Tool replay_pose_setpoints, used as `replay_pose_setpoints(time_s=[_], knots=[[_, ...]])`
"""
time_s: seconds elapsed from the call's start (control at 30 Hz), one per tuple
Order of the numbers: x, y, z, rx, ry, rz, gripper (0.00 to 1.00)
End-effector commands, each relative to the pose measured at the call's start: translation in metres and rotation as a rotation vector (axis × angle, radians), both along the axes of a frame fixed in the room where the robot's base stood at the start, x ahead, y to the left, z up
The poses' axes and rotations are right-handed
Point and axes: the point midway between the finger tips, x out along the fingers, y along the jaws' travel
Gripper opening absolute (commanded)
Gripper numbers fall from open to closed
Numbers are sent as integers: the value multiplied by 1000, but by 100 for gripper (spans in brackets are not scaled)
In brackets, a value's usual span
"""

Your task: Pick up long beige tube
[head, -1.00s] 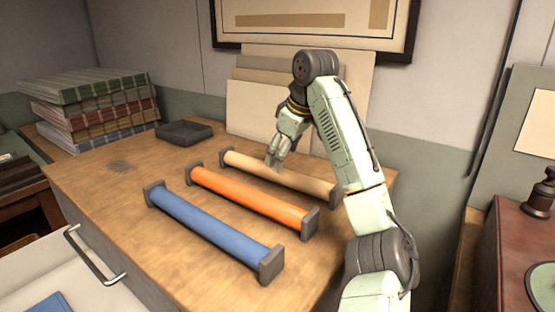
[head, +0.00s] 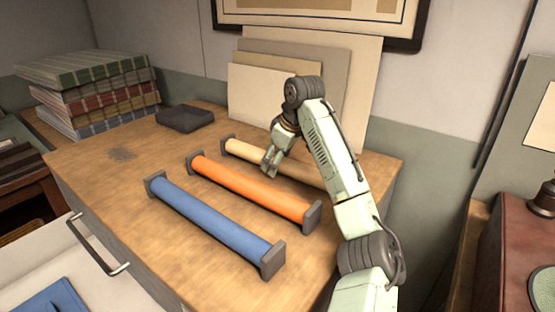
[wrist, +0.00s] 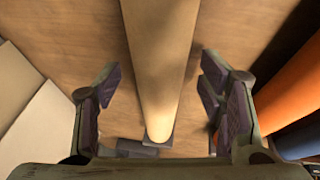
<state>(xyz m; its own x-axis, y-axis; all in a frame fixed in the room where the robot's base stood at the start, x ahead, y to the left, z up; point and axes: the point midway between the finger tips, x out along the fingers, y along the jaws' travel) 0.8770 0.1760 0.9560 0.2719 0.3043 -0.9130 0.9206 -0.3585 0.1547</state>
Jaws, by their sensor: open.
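The long beige tube (head: 245,151) lies on the wooden table top at the back of a row of three tubes, with a dark end cap at its left end. Part of it is hidden behind my arm in the head view. In the wrist view the beige tube (wrist: 160,60) runs down the middle between my open fingers. My gripper (head: 268,168) is low at the tube, pointing down. In the wrist view my gripper (wrist: 160,105) has a finger on each side of the tube, with a visible gap on both sides, and holds nothing.
An orange tube (head: 250,190) and a blue tube (head: 210,222) lie in front, roughly parallel. A dark tray (head: 185,118) and stacked books (head: 90,92) are at the back left. Beige boards (head: 270,100) lean on the wall behind. The table's left part is clear.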

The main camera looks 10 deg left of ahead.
Motion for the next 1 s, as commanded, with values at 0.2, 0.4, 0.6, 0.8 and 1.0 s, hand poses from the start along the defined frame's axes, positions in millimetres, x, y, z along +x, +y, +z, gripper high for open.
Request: replay_pose_setpoints(time_s=[0.2,0.4,0.6,0.8,1.0], knots=[[3,3,-10,1,-1,0,63],[3,3,-10,1,-1,0,58],[3,3,-10,1,-1,0,45],[3,3,-10,1,0,0,32],[3,3,-10,1,0,0,18]])
